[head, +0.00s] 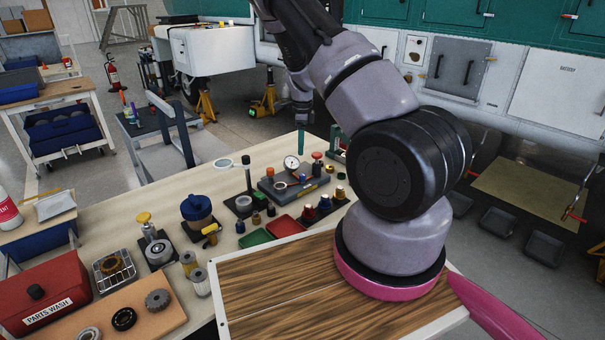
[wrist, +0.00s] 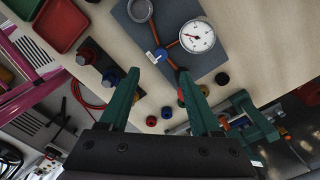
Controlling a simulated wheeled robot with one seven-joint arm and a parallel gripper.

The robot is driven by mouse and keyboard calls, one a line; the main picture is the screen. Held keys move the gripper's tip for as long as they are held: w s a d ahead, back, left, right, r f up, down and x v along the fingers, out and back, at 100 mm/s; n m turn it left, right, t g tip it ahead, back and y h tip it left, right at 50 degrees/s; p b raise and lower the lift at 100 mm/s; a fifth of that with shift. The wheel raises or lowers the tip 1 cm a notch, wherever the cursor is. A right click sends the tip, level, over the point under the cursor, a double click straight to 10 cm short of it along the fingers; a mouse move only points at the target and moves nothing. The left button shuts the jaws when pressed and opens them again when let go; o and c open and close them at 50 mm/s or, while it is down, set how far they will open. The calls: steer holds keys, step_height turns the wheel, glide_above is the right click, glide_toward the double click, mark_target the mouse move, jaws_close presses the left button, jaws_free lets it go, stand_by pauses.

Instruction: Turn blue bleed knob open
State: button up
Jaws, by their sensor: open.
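The blue knob (wrist: 161,54) shows in the wrist view at the end of an orange line beside a round white dial gauge (wrist: 196,37). Both are on a dark grey plate (wrist: 208,63). My gripper (wrist: 158,72) has two green fingers spread apart with nothing between them. In the wrist view the knob appears just beyond the fingertips, nearly midway between them; I see no contact. In the head view my gripper (head: 301,148) hangs pointing down over the far part of the bench, close to the gauge (head: 291,162). I cannot clearly pick out the knob there.
Red and green trays (head: 256,238), dark fittings with coloured caps (head: 324,203) and small knobs stand around the plate. A green clamp (wrist: 245,120) is at the right in the wrist view. A wooden board (head: 260,285) lies nearer.

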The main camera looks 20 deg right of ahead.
mark_target(302, 174)
steer(key=f, duration=1.2)
steer(key=shift+d+f, duration=0.1)
steer(key=shift+d, duration=0.15)
jaws_close()
